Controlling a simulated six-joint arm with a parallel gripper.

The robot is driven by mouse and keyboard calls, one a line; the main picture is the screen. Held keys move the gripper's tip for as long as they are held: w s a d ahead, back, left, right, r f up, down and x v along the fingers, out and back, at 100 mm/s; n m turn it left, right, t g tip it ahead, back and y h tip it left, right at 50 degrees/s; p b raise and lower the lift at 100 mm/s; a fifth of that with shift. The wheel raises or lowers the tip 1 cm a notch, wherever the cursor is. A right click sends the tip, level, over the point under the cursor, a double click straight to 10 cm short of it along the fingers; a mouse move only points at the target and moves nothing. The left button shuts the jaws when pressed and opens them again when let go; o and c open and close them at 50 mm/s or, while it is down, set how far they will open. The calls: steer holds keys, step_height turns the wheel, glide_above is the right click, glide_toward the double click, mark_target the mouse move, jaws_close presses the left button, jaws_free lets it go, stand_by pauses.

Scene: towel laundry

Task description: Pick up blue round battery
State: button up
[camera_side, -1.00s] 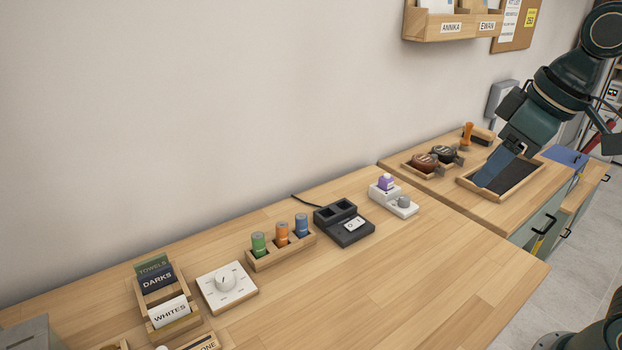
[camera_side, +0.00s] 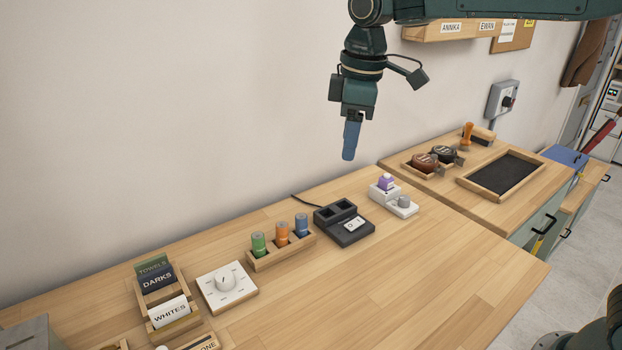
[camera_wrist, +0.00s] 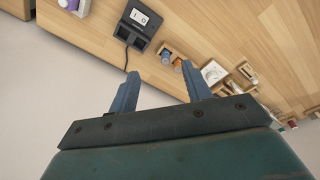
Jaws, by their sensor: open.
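The blue round battery (camera_side: 302,225) stands upright at the right end of a wooden holder (camera_side: 285,254), beside an orange battery (camera_side: 282,234) and a green battery (camera_side: 259,244). The blue battery also shows in the wrist view (camera_wrist: 166,57), ahead of the fingers. My gripper (camera_side: 350,155) hangs above and behind the counter, up and to the right of the holder in the side view. Its blue fingers are apart with nothing between them in the wrist view (camera_wrist: 165,82).
A black charger (camera_side: 345,236) with two empty slots stands just right of the holder. A white dial box (camera_side: 227,303) is to its left. A white device with a purple top (camera_side: 387,183) is further right. The front of the counter is clear.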

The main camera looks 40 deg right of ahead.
mark_target(301, 216)
steer(key=w+a+f+n+g, duration=0.1)
steer(key=w+a+f+n, duration=0.2)
steer(key=w+a+f, duration=0.3)
steer(key=shift+w+f, duration=0.2)
steer(key=shift+w, duration=0.15)
steer(key=shift+d+f, duration=0.1)
steer(key=shift+f, duration=4.2)
steer(key=shift+w+f, duration=0.1)
steer(key=shift+f, duration=2.5)
jaws_close()
